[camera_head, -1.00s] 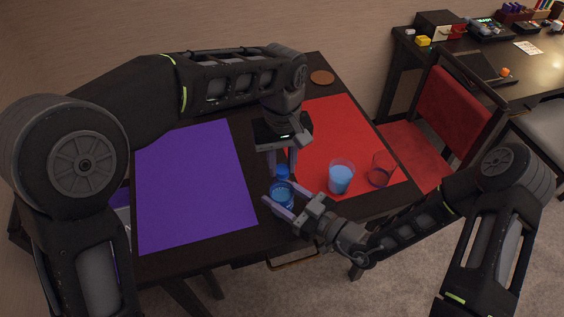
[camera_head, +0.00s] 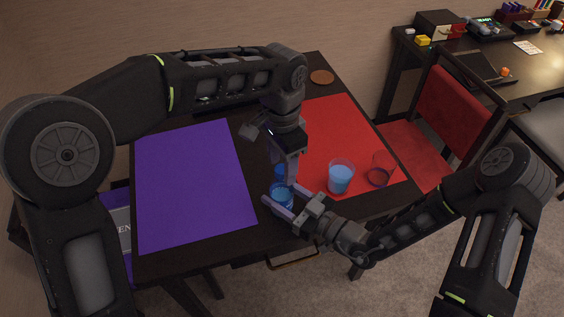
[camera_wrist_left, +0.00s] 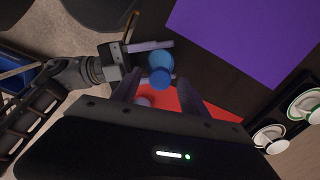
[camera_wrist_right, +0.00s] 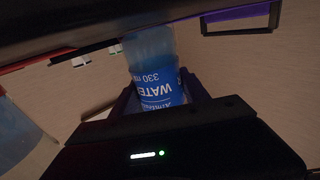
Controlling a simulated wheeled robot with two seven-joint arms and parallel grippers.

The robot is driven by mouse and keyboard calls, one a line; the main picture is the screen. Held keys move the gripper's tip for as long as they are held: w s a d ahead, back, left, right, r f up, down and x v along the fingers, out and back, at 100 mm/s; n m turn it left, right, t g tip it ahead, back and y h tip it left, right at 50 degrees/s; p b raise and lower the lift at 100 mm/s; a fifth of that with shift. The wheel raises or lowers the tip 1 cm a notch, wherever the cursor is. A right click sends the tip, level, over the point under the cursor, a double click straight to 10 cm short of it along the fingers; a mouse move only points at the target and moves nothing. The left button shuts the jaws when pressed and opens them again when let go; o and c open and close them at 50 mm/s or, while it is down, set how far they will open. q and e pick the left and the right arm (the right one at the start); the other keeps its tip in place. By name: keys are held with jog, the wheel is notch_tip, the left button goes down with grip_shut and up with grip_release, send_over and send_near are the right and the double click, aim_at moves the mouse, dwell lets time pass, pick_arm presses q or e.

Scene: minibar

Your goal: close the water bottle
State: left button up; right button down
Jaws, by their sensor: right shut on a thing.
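The water bottle (camera_head: 281,199) stands near the table's front edge, between the purple and red mats. My right gripper (camera_head: 283,204) is shut around its body; the blue "WATER" label (camera_wrist_right: 158,87) shows between the fingers in the right wrist view. A darker blue cap (camera_head: 279,171) is at the bottle's top, and it also shows in the left wrist view (camera_wrist_left: 161,78). I cannot tell how tightly it sits. My left gripper (camera_wrist_left: 159,82) is above the bottle, pointing down, its fingers apart on either side of the cap.
A glass of blue liquid (camera_head: 341,178) and an empty-looking glass (camera_head: 381,170) stand on the red mat (camera_head: 335,120), right of the grippers. A round coaster (camera_head: 321,77) lies at the back. The purple mat (camera_head: 190,185) is clear. A red chair (camera_head: 450,110) stands to the right.

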aim_at(291, 202)
pick_arm(q)
notch_tip(291, 202, up, 8)
jog(key=shift+f, duration=0.25)
dwell(0.5)
pick_arm(e)
jog(key=shift+c, duration=2.4)
grip_release()
pick_arm(q)
jog(key=shift+f, duration=0.3)
pick_arm(e)
jog(key=shift+v, duration=3.9)
